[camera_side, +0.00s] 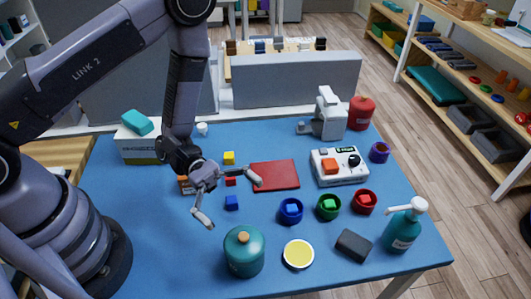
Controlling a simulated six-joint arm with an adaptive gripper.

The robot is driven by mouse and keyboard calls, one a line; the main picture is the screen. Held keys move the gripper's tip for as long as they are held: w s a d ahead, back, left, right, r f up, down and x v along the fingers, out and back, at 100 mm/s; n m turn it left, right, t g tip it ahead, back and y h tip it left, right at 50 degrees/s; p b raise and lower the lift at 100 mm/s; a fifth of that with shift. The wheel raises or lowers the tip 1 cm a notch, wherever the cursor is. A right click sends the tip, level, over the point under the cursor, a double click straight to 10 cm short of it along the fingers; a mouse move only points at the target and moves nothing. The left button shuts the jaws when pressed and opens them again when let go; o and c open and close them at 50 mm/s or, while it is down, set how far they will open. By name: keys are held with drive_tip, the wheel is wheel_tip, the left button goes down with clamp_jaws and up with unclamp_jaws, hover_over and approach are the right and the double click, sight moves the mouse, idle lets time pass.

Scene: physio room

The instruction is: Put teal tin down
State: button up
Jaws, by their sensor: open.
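The teal tin (244,253) stands upright on the blue table near its front edge. The gripper's exact height above the table is hard to tell.
Yellow (229,158) and red cubes (230,181) and a red mat (275,175) lie close by. A yellow-topped round container (298,254), dark block (353,245) and pump bottle (403,226) stand right of the tin. The table's left front is clear.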

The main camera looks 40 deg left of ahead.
drive_tip(key=s+a+r+m+g+y, duration=0.2)
drive_tip(key=a+r+m+g+y, duration=0.1)
drive_tip(key=r+m, duration=0.25)
drive_tip(key=s+a+r+m+g+y, duration=0.25)
drive_tip(key=r+m+y, duration=0.2)
drive_tip(key=r, duration=0.25)
drive_tip(key=s+a+r+m+t+y, duration=0.1)
drive_tip(key=a+r+t+y, duration=0.2)
drive_tip(key=a, duration=0.3)
drive_tip(key=s+a+r+m+t+y, duration=0.1)
drive_tip(key=a+r+m+t+y, duration=0.1)
drive_tip(key=a+r+t+y, duration=0.2)
drive_tip(key=s+a+r+m+t+y, duration=0.1)
drive_tip(key=a+r+t+y, duration=0.2)
drive_tip(key=a+t, duration=0.4)
drive_tip(key=a+y, duration=0.1)
drive_tip(key=a, duration=0.1)
drive_tip(key=shift+a+r+m, duration=0.3)
drive_tip(key=shift+a+r, duration=0.05)
drive_tip(key=shift+r, duration=0.05)
